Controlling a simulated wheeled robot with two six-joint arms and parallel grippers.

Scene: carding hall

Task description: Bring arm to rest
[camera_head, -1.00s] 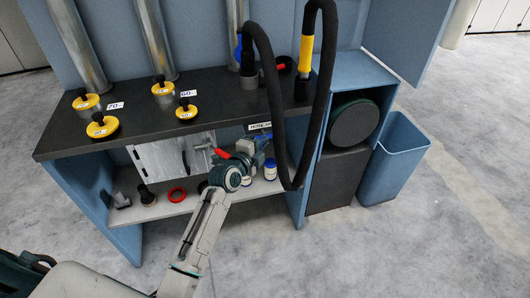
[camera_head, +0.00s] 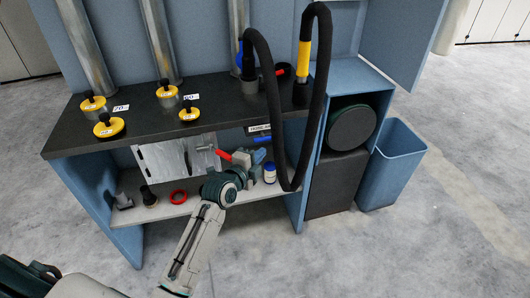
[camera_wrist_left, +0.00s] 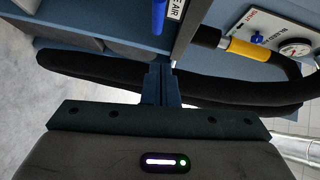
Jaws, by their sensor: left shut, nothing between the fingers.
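My left arm reaches in from the bottom in the head view. Its gripper (camera_head: 259,157) is in front of the lower shelf, below the bench top. In the left wrist view the two blue fingers (camera_wrist_left: 161,84) are shut together with nothing between them. They point towards the black hose (camera_wrist_left: 90,75), which crosses just beyond the tips; I cannot tell whether they touch it. My right gripper is not in view.
A dark bench (camera_head: 140,120) carries yellow-capped ports. The black hose (camera_head: 321,110) loops down near my gripper. A red-handled lever (camera_head: 224,155), a blue handle (camera_head: 263,139) and a blue-lidded jar (camera_head: 270,173) are close by. A blue bin (camera_head: 400,155) stands right; floor in front is clear.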

